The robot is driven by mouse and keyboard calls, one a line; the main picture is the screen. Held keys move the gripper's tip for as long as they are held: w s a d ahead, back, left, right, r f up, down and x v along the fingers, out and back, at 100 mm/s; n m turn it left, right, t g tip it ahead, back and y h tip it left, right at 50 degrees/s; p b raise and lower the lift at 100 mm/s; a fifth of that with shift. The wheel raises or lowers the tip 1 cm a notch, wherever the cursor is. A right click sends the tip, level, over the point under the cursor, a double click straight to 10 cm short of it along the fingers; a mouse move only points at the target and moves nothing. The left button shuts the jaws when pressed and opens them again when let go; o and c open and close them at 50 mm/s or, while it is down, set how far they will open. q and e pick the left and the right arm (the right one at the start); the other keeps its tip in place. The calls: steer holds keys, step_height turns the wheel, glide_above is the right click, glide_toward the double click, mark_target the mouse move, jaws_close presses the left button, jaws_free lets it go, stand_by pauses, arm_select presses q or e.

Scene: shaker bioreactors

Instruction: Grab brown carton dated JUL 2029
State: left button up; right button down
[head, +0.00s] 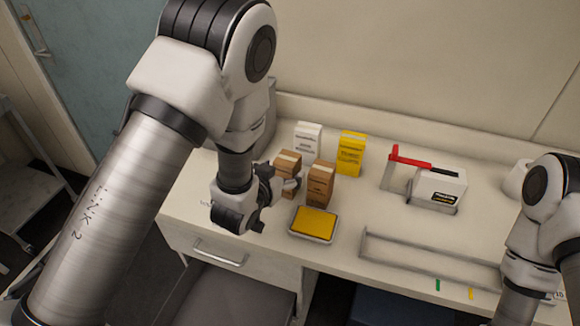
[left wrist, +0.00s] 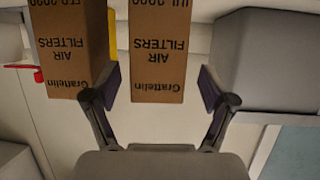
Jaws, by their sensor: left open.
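Two brown cartons stand side by side on the counter in the head view. The left one (head: 287,161) is the middle carton (left wrist: 158,50) in the left wrist view, where its upside-down print reads Grattelin AIR FILTERS and a partly cut-off date that looks like JUL 2029. The right one (head: 320,184) is at the left of the wrist view (left wrist: 68,45), with a different, cut-off date. My left gripper (head: 283,187) is open at the left carton, and its fingers (left wrist: 158,82) flank it in the wrist view without visible contact. My right gripper does not show.
A yellow pad in a tray (head: 313,223) lies in front of the cartons. A white box (head: 307,139) and a yellow box (head: 350,153) stand behind. A white device with a red lever (head: 440,186) and an empty rack (head: 430,260) are to the right.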

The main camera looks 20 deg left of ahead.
arm_select(q)
steer(key=shift+w+d+p, duration=0.25)
steer(key=shift+w+p, duration=0.6)
steer(key=shift+w, duration=0.2)
steer(key=x, duration=0.3)
steer(key=shift+w+f, duration=0.25)
steer(key=shift+f, duration=0.2)
steer(key=shift+s+r, duration=0.1)
steer(key=shift+s, duration=0.05)
steer(key=shift+s+r, duration=0.1)
steer(key=shift+s, duration=0.05)
steer(key=c, duration=0.4)
steer(key=shift+s, duration=0.1)
steer(key=c, duration=0.8)
